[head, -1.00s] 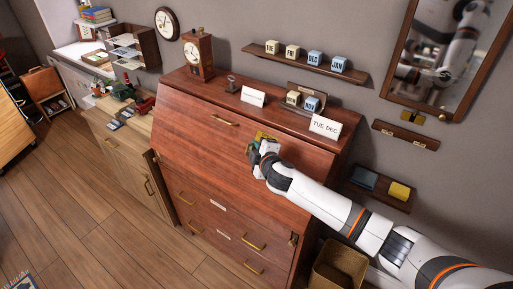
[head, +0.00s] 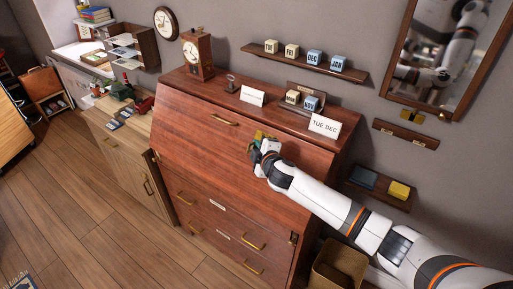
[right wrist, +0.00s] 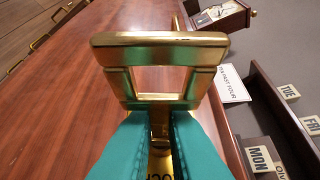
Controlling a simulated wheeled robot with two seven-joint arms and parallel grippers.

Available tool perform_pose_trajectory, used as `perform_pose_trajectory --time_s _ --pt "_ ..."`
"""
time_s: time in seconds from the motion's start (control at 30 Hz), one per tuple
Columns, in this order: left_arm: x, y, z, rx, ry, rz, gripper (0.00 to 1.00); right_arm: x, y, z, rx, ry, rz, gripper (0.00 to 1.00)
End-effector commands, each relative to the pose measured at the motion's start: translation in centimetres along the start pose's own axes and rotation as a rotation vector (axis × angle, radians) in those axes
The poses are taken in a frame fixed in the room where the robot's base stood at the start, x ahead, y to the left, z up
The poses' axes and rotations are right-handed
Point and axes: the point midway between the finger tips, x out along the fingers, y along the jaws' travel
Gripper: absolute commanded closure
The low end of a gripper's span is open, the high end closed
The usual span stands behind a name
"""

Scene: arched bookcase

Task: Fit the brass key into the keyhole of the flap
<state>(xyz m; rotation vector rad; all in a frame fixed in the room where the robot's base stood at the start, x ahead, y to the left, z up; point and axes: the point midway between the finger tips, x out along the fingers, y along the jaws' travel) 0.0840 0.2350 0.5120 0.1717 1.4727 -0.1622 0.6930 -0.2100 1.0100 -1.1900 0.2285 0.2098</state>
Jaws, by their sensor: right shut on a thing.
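The brass key (right wrist: 160,52) has a large rectangular bow and stands up between the teal fingertips of my right gripper (right wrist: 159,145). The gripper is shut on it. In the head view my right gripper (head: 256,147) is at the upper right part of the red-brown desk flap (head: 200,133), with a bit of brass showing beside it. The flap also fills the left of the right wrist view (right wrist: 60,90). The keyhole is hidden behind the gripper and key, so I cannot tell whether the key tip is in it. My left gripper is out of view.
A clock (head: 197,55), a small dark stand (head: 231,83) and white cards (head: 323,125) stand on the desk top. Date blocks (head: 314,57) sit on a wall shelf. A waste bin (head: 338,268) stands at the lower right. The floor in front is clear.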

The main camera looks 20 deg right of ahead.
Motion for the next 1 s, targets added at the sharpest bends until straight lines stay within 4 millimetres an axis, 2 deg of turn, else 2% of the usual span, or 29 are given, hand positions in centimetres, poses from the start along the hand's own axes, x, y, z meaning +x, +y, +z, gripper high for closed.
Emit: perform_pose_trajectory --time_s 0.57,0.6,0.73,0.77,1.0 --pt "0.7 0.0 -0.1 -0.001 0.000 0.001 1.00 0.9 -0.1 -1.2 -0.001 0.001 -0.002 1.00" --pt "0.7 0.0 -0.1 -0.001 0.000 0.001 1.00 1.0 -0.1 -1.2 -0.001 0.001 -0.002 0.88" --pt "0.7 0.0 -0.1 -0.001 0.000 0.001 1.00 0.9 -0.1 -1.3 -0.001 0.002 -0.001 0.67" --pt "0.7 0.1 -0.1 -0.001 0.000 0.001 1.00 0.9 -0.1 -1.3 -0.001 0.002 -0.001 0.64" --pt "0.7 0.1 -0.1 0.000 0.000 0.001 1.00 0.9 0.0 -1.2 -0.001 0.001 -0.001 0.64"
